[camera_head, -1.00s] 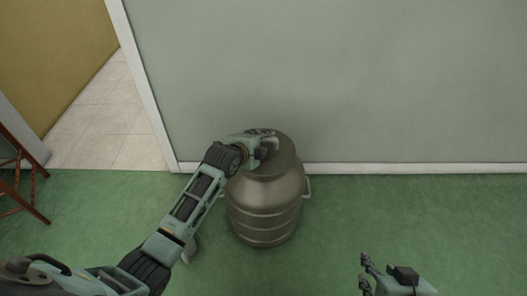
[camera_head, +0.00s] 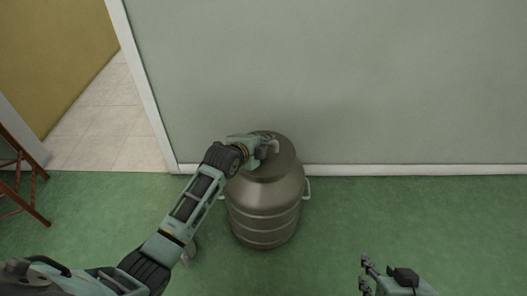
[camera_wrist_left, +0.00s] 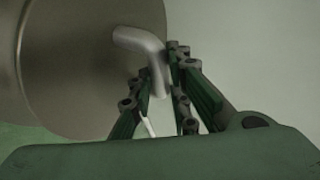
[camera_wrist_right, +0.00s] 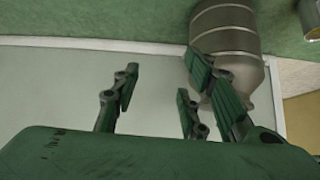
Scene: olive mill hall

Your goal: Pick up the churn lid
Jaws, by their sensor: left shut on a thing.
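The metal churn (camera_head: 264,205) stands upright on the green floor close to the wall. Its lid (camera_head: 283,156) is on top, with a pale bent handle (camera_head: 273,147). My left gripper (camera_head: 268,147) is at the lid's top, shut on the handle. In the left wrist view the handle (camera_wrist_left: 142,42) runs between the left gripper's fingers (camera_wrist_left: 160,85), with the round lid (camera_wrist_left: 75,70) behind. My right gripper (camera_head: 366,275) is open and empty, low at the right, away from the churn. The churn (camera_wrist_right: 226,30) also shows in the right wrist view.
A pale green wall (camera_head: 340,80) with a white skirting stands right behind the churn. A doorway with a tiled floor (camera_head: 115,125) is at the left, and a brown wooden chair or stool (camera_head: 22,180) stands at the left edge. The green floor (camera_head: 420,215) at the right is clear.

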